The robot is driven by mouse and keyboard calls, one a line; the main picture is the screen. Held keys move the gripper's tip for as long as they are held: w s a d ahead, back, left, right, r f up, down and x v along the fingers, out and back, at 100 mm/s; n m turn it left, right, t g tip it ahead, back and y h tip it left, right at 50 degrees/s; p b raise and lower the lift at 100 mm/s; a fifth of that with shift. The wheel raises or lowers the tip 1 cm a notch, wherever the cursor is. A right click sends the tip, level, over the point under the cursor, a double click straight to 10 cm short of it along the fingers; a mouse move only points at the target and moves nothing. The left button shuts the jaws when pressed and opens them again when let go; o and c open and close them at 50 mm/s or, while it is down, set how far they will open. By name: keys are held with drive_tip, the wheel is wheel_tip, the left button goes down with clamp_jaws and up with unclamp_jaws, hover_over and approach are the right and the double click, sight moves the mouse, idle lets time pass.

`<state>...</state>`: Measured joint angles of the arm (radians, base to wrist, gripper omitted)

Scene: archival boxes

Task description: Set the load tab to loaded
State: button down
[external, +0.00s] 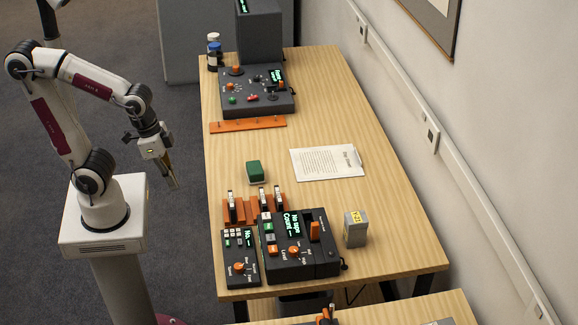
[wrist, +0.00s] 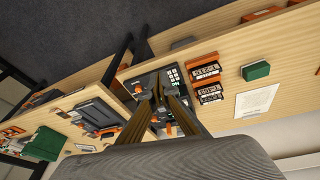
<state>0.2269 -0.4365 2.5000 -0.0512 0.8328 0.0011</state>
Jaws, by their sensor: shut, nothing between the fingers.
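A dark tape device (external: 290,262) with a lit screen (external: 293,224) reading "No tape" and "Count" stands near the front end of the wooden table. An upright orange tab (external: 315,231) is on its right side; it may be the load tab, but I cannot read its label. An orange knob (external: 293,250) sits lower on the panel. My gripper (external: 172,180) is shut and empty, pointing down left of the table, well apart from the device. In the wrist view my gripper (wrist: 157,88) covers most of the device, and the tab cannot be made out.
A smaller keypad unit (external: 240,270) adjoins the device on the left. Cassettes in an orange rack (external: 245,212) stand behind it. A grey box (external: 355,228) is to the right. A green block (external: 255,171) and a paper sheet (external: 327,163) lie mid-table. Another device (external: 258,100) stands at the back.

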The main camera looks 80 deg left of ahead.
drive_tip(key=w+d+f+t, duration=0.1)
drive_tip(key=w+d+f, duration=0.3)
drive_tip(key=w+d, duration=0.1)
drive_tip(key=w+d+f+t+h, duration=0.1)
drive_tip(key=w+d+f, duration=0.4)
drive_tip(key=w+d+f+t, duration=0.1)
drive_tip(key=w+d+f, duration=0.3)
drive_tip(key=d, duration=0.2)
drive_tip(key=shift+w+d+f+t+h, duration=0.1)
drive_tip(key=shift+w+f+t+h, duration=0.05)
drive_tip(key=shift+w+t+h, duration=0.25)
drive_tip(key=w+a+r+n+t+y, duration=0.2)
drive_tip(key=w+a+r+t, duration=0.2)
drive_tip(key=w+r+t, duration=0.4)
drive_tip(key=shift+w+a+r+t+y, duration=0.25)
drive_tip(key=shift+w+r+t+y, duration=0.15)
drive_tip(key=shift+w+r, duration=1.25)
drive_tip(key=shift+w+f, duration=0.25)
drive_tip(key=shift+w+f, duration=1.05)
drive_tip(key=shift+w, duration=0.55)
drive_tip(key=shift+w+f, duration=1.1)
drive_tip(key=shift+w, duration=0.5)
drive_tip(key=shift+w+f, duration=1.05)
drive_tip(key=shift+w, duration=0.55)
